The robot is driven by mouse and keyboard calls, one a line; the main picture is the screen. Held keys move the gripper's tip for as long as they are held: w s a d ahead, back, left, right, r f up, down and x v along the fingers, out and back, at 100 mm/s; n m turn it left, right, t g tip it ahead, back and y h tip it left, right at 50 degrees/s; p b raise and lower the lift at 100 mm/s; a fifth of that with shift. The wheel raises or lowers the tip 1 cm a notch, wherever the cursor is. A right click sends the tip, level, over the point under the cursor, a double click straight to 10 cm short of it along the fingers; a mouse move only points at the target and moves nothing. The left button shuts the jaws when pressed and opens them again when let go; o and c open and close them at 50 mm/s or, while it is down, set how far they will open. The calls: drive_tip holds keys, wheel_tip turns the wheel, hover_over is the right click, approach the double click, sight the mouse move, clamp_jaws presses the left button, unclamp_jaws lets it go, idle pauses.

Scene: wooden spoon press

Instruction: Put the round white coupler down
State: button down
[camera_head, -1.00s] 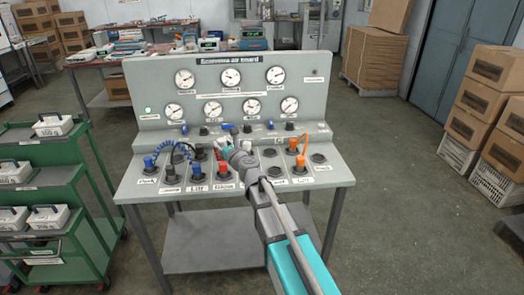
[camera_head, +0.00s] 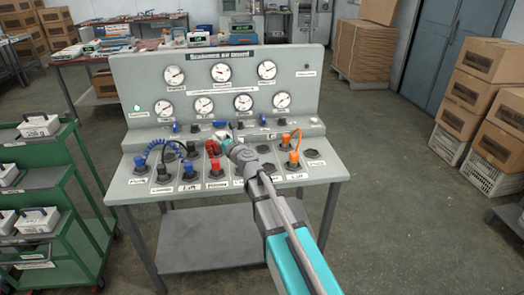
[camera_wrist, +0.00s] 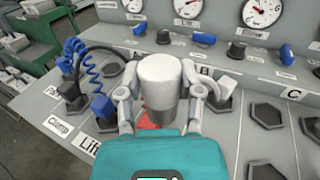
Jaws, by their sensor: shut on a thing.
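The round white coupler (camera_wrist: 160,78), with a grey lower part, is upright in the wrist view. My gripper (camera_wrist: 160,95) is shut around it, one finger on each side. In the head view my gripper (camera_head: 238,150) is over the sloped front deck of the grey board (camera_head: 325,172), right of the red plugs; the coupler cannot be made out clearly there. Whether the coupler's lower end touches the deck is hidden by my gripper. Dark empty sockets (camera_wrist: 267,116) are on the deck to the right of the coupler.
Left on the deck are blue plugs with a coiled blue hose (camera_wrist: 88,60) and a black hose (camera_wrist: 115,52). A red plug (camera_head: 215,165) and orange plugs (camera_head: 292,157) stand either side of my gripper. Gauges (camera_head: 221,73) line the upright panel. A green cart (camera_head: 75,200) stands left.

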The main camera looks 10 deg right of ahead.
drive_tip(key=w+d+m+t+h, duration=0.1)
drive_tip(key=d+m+h, duration=0.3)
drive_tip(key=d, duration=1.7)
drive_tip(key=shift+w+d+t+h, duration=0.3)
drive_tip(key=shift+w+h, duration=0.05)
drive_tip(key=shift+h, duration=0.75)
drive_tip(key=shift+r, duration=0.1)
drive_tip(key=shift+w+a+f+b, duration=0.6)
drive_tip(key=shift+w+f+b, duration=0.9)
drive_tip(key=shift+w, duration=0.6)
drive_tip(key=shift+w+a+f+b, duration=0.65)
drive_tip(key=shift+w+f+b, duration=0.85)
drive_tip(key=shift+w, duration=0.65)
drive_tip(key=shift+w+a+f+b, duration=0.6)
drive_tip(key=shift+w+f+b, duration=0.85)
drive_tip(key=shift+w, duration=0.65)
drive_tip(key=shift+w+a+f+b, duration=0.1)
drive_tip(key=shift+w+f+b, duration=0.4)
drive_tip(key=shift+f+b, duration=0.2)
drive_tip(key=shift+s+f+b, duration=0.1)
drive_tip(key=shift+f+b, duration=1.15)
drive_tip(key=shift+f, duration=0.15)
